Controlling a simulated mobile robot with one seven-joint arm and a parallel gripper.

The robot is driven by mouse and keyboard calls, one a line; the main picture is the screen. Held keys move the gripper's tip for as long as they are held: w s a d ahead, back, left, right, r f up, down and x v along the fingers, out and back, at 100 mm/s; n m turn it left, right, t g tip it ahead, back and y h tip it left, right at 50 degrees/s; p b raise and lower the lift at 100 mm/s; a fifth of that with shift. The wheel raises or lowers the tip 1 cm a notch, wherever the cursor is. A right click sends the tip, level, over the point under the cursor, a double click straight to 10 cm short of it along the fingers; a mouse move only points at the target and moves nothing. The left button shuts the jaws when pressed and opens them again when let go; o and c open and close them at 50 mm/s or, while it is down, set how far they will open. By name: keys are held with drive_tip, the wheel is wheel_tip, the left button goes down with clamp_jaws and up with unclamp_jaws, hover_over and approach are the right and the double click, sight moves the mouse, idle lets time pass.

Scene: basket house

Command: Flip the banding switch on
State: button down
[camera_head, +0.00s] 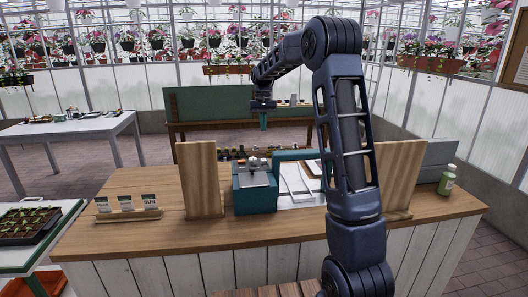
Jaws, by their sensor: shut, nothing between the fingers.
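A teal machine (254,198) with a sloped grey top stands on the wooden counter, near its middle. Small pale and reddish parts (254,162) show at its upper back. I cannot tell which part is the banding switch, or whether it is on or off. My gripper (264,124) points down, shut and empty. In the picture it is above the machine, apart from it, with the green-backed bench behind. Its exact depth over the counter is hard to tell.
Upright wooden boards stand left (200,178) and right (398,176) of the machine. White strips (298,182) lie beside it, partly behind my arm. A card holder (128,214) sits left, a green bottle (447,180) right. The counter's front strip is clear.

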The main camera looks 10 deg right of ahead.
sight(264, 161)
drive_tip(key=f, duration=0.4)
drive_tip(key=s+f, duration=0.1)
drive_tip(key=f, duration=0.4)
drive_tip(key=s+f, duration=0.1)
drive_tip(key=f, duration=0.4)
idle(0.4)
drive_tip(key=shift+s+f+t, duration=0.15)
drive_tip(key=shift+f+t, duration=0.1)
drive_tip(key=shift+t, duration=0.15)
drive_tip(key=shift+w+r, duration=0.1)
drive_tip(key=shift+w, duration=0.75)
